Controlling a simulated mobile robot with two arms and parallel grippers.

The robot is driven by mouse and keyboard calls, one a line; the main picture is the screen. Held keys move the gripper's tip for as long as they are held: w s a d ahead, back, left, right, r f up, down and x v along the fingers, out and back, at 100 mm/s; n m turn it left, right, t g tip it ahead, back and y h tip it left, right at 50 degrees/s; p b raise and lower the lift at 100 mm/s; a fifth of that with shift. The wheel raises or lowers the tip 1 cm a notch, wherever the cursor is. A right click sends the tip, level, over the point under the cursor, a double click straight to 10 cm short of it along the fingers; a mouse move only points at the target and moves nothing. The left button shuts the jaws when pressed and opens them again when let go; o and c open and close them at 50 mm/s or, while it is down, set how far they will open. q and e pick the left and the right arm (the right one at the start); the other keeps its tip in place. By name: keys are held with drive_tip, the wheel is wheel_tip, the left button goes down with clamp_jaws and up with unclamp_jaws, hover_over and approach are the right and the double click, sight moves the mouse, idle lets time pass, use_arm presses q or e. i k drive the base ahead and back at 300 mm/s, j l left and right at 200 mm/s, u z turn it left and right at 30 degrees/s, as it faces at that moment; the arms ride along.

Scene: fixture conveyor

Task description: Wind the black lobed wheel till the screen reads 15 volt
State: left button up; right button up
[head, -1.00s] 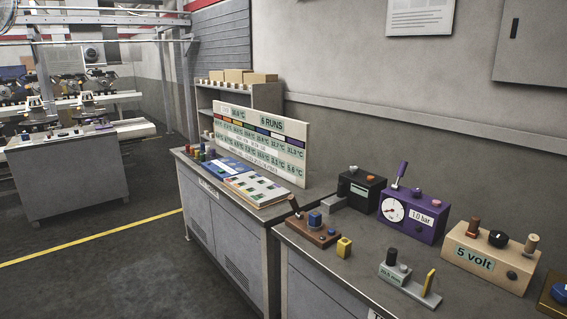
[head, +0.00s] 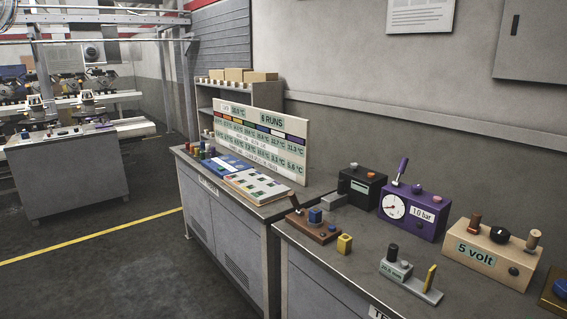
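A beige box (head: 490,255) stands on the right bench, with a screen (head: 475,254) on its front that reads 5 volt. The black lobed wheel (head: 500,234) sits on top of the box, between a brown knob (head: 475,221) on the left and a tan knob (head: 533,240) on the right. A dark round button (head: 513,271) is on the box front. Neither of my grippers is in view, and nothing touches the wheel.
A purple box (head: 412,214) with a gauge and a 1.0 bar label stands left of the beige box. A grey device (head: 411,279) with a yellow lever lies in front. A brown device (head: 313,228), a yellow block (head: 344,244) and a black box (head: 361,188) are further left. A yellow-and-blue object (head: 556,292) is at the right edge.

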sight(500, 234)
drive_tip(key=z, duration=1.3)
drive_tip(key=i+j, duration=0.05)
